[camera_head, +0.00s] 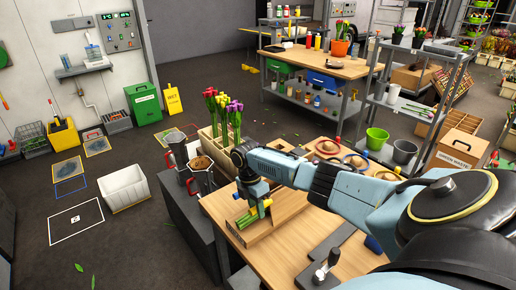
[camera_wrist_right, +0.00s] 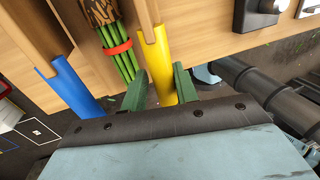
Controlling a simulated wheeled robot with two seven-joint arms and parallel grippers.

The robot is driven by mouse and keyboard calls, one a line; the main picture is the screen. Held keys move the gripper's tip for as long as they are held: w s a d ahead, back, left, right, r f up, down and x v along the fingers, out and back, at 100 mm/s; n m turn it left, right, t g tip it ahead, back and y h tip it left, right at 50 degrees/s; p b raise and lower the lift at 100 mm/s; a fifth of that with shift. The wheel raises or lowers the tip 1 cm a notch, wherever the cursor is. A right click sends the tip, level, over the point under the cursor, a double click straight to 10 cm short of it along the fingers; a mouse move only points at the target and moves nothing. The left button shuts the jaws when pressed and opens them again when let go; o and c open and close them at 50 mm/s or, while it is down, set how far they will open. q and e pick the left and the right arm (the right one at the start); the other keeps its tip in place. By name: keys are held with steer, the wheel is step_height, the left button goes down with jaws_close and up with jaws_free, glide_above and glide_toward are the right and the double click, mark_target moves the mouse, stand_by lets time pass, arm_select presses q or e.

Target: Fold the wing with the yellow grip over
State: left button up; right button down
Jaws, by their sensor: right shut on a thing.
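My right gripper (camera_head: 257,197) is over the wooden folding holder (camera_head: 277,222) at the table's left end. In the right wrist view its two green fingers (camera_wrist_right: 160,90) are shut around the yellow grip (camera_wrist_right: 157,60), a tube on the end of a wooden wing. A blue grip (camera_wrist_right: 73,85) on another wooden part is to its left, clear of the fingers. Between the grips lie green tulip stems (camera_wrist_right: 120,62) with a red band (camera_wrist_right: 118,49). The stems show in the head view (camera_head: 248,221), partly under my gripper. My left gripper is not in view.
A wooden box of tulips (camera_head: 222,140) stands behind the holder, next to grey canisters (camera_head: 200,172). Coloured rings (camera_head: 327,147) lie on the table's far side. A black fixture with a lever (camera_head: 325,268) is at the near edge. A white bin (camera_head: 123,186) stands on the floor.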

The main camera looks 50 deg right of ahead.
steer(key=c, duration=1.3)
jaws_free()
steer(key=shift+w+r+t, duration=0.1)
steer(key=shift+w+t, duration=0.2)
steer(key=shift+w, duration=0.6)
steer(key=shift+o, duration=0.5)
steer(key=shift+w, duration=0.3)
steer(key=shift+s, duration=0.2)
steer(key=shift+c, duration=0.3)
steer(key=shift+w, duration=0.1)
steer(key=shift+d, duration=0.1)
steer(key=shift+r, duration=0.25)
step_height(320, 180, up, 12)
steer(key=w, duration=0.2)
steer(key=shift+d, duration=0.15)
steer(key=shift+s, duration=0.1)
